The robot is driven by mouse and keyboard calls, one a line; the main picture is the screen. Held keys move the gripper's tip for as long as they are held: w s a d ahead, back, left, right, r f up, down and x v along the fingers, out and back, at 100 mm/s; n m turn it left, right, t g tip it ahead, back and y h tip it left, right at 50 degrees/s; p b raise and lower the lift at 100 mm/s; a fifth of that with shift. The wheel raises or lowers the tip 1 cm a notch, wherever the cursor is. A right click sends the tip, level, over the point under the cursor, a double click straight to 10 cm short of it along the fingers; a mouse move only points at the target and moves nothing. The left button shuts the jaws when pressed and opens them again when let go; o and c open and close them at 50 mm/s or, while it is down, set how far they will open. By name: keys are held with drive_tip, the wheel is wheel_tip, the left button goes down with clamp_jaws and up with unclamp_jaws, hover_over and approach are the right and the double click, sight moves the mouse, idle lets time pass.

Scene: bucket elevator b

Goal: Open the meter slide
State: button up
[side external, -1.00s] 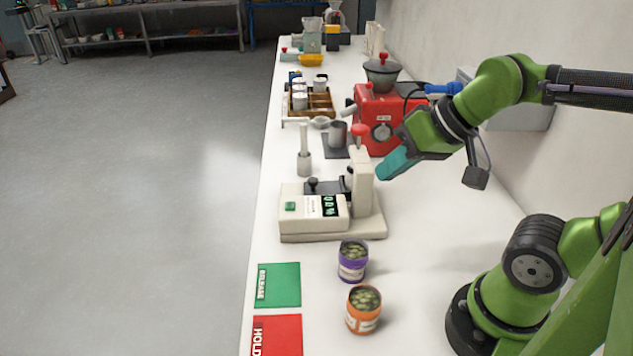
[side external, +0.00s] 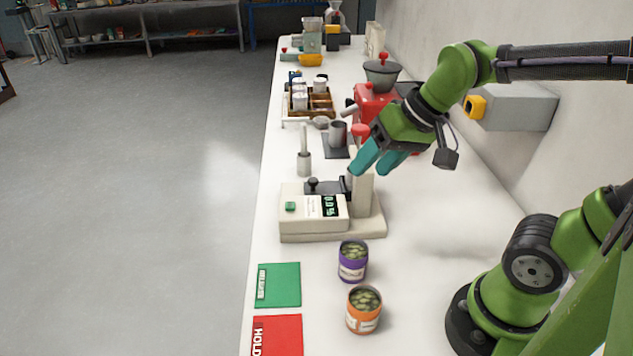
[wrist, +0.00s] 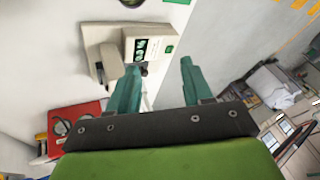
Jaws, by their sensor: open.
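The meter (side external: 312,222) is a cream device on a flat base, with a green button, a lit display and an upright column (side external: 362,196). A dark slide with a black knob (side external: 313,184) lies on its top, left of the column. My gripper (side external: 370,172) is open and empty, with teal fingers beside the top of the column; I cannot tell if they touch it. In the wrist view the meter (wrist: 133,36) is beyond the fingers, my gripper (wrist: 158,78) is spread, and the left finger partly covers the column and slide area.
A red machine (side external: 372,102) with a hopper stands behind my gripper. A metal cup (side external: 337,134) and a tamper (side external: 304,155) are behind the meter. Purple (side external: 352,262) and orange (side external: 364,311) cans stand in front, near green (side external: 279,284) and red (side external: 278,335) mats.

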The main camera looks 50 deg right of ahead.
drive_tip(key=w+d+m+g, duration=0.2)
drive_tip(key=w+d+m, duration=0.1)
drive_tip(key=w, duration=0.7)
drive_tip(key=m+g+h, duration=0.2)
drive_tip(key=m+g, duration=0.2)
drive_tip(key=m, duration=0.6)
hover_over(313, 179)
drive_tip(key=f, duration=0.2)
wheel_tip(313, 179, down, 16)
drive_tip(key=shift+r, duration=0.2)
clamp_jaws()
